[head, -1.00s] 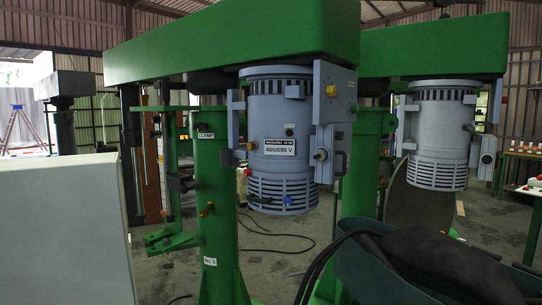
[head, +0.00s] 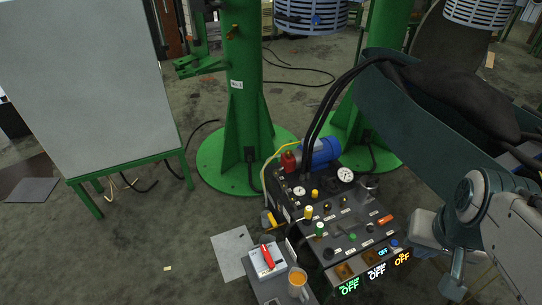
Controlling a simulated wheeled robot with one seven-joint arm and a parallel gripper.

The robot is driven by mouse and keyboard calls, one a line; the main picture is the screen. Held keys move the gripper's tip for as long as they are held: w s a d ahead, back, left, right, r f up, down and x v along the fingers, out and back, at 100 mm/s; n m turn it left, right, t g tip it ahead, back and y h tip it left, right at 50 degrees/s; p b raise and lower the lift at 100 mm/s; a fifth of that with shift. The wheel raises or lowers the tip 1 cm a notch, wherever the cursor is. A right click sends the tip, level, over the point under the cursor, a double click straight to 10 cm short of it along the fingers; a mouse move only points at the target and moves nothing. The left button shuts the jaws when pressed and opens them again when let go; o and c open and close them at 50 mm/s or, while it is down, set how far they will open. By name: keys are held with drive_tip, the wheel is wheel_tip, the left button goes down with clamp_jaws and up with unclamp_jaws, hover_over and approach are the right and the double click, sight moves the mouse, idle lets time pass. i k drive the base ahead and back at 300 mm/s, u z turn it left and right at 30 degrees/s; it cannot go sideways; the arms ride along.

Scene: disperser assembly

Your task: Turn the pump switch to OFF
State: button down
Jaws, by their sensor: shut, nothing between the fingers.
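A dark control panel (head: 345,230) stands low on the floor, at the lower middle of the head view. Its sloped top carries several small knobs and buttons. Near its front edge are two amber squares (head: 345,270). Glowing OFF words in green (head: 349,288), white and orange (head: 403,259) show along the front; the small lettering above them is too small to read. I cannot tell which control is the pump switch. My arm's grey links come in at the lower right, beside the panel; I cannot make out the gripper's fingers there.
A blue motor (head: 322,151) and round gauges (head: 345,174) sit at the panel's back, with black hoses rising. A cup (head: 298,282) and red-handled tool (head: 267,256) are left of it. Green columns (head: 246,90) stand behind. A grey board (head: 88,85) stands left.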

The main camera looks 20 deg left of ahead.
sight(268, 259)
drive_tip(key=z, duration=0.05)
drive_tip(key=k, duration=0.7)
drive_tip(key=z, duration=0.95)
drive_tip(key=i, duration=0.7)
drive_tip(key=u, duration=2.4)
drive_tip(key=i, duration=0.45)
drive_tip(key=u, duration=0.2)
drive_tip(key=k, duration=0.3)
drive_tip(key=z, duration=0.35)
